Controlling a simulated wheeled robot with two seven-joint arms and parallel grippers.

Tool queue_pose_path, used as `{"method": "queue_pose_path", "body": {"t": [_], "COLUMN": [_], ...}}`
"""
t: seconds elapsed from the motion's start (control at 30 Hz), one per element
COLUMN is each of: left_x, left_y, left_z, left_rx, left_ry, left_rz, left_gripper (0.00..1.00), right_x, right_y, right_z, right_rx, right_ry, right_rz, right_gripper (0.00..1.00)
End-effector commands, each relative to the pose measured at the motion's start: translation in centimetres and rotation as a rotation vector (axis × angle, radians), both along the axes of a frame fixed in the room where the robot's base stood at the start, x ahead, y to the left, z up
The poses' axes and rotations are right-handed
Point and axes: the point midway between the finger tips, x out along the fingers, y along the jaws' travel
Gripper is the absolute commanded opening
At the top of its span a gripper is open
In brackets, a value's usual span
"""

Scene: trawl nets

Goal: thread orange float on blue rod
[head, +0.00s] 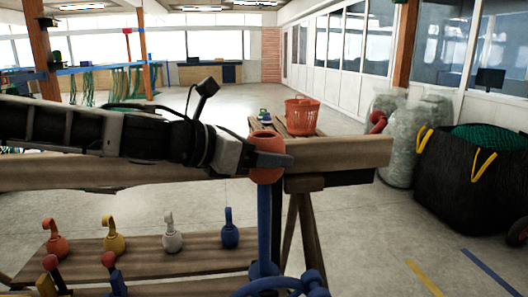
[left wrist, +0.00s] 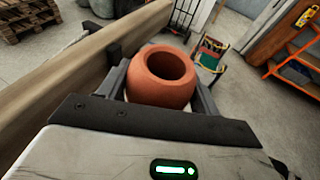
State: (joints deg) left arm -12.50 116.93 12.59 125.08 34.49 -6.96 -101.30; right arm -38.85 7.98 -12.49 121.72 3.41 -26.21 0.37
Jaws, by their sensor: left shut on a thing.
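The orange float (head: 266,172) is a round ball with a wide hole through it. My left gripper (head: 268,160) is shut on it, and the left wrist view shows the float (left wrist: 161,88) between the two fingers with its hole open and no rod tip visible inside. The blue rod (head: 264,222) stands upright directly below the float in the head view. The rod's top is hidden by the float, so I cannot tell whether it is inside the hole or just under it. My right gripper is not in view.
A wooden beam (head: 338,153) runs behind the float. A low bench (head: 150,262) holds orange, yellow, white and blue hooked floats. An orange basket (head: 301,116) stands behind. A black net bag (head: 470,175) is at right, with clear floor before it.

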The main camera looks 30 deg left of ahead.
Motion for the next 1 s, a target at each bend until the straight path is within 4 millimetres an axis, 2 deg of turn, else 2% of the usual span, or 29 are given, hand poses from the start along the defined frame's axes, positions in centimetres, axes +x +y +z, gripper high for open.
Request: {"method": "queue_pose_path", "body": {"t": [0.27, 0.3, 0.37, 0.77, 1.0], "left_x": [0.0, 0.0, 0.0, -0.3, -2.1], "left_y": [0.0, 0.0, 0.0, 0.2, 1.3], "left_z": [0.0, 0.0, 0.0, 0.2, 1.2], "left_rx": [0.0, 0.0, 0.0, 0.0, -0.001], "left_ry": [0.0, 0.0, 0.0, 0.0, -0.004], "left_rz": [0.0, 0.0, 0.0, 0.001, 0.002], "left_gripper": [0.41, 0.72, 0.89, 0.89, 0.89], "right_x": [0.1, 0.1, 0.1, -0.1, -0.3], "right_y": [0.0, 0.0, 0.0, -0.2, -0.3], "right_z": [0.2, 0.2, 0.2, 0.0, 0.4], "right_rx": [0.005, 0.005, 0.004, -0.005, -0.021], "right_ry": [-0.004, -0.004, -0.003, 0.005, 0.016], "right_rz": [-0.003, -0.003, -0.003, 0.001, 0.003], "right_gripper": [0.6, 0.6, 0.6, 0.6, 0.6]}}
